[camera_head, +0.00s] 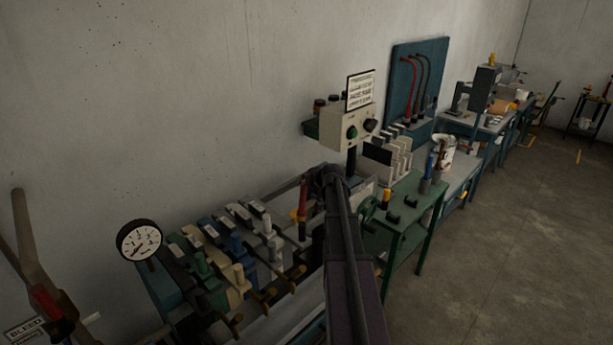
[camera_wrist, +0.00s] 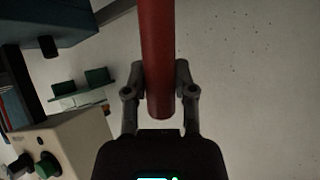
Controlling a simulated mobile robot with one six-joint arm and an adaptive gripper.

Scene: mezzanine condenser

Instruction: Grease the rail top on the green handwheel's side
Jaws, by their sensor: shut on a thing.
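My gripper (camera_wrist: 160,95) is shut on a red cylindrical tool (camera_wrist: 158,50), its two fingers on either side near the tool's lower end in the wrist view. In the head view, a red upright stick (camera_head: 303,198) with a dark lower end shows just left of my arm; it looks like the same tool. My gripper is not clearly visible there. My arm hides part of the machine, and I cannot clearly make out the rail tops.
A beige control box (camera_head: 348,128) with a sign stands behind my arm; it also shows in the wrist view (camera_wrist: 65,145). Several coloured valve blocks (camera_head: 235,260) and a gauge (camera_head: 139,239) are at left. A green table (camera_head: 412,213) stands at right; the floor beyond is clear.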

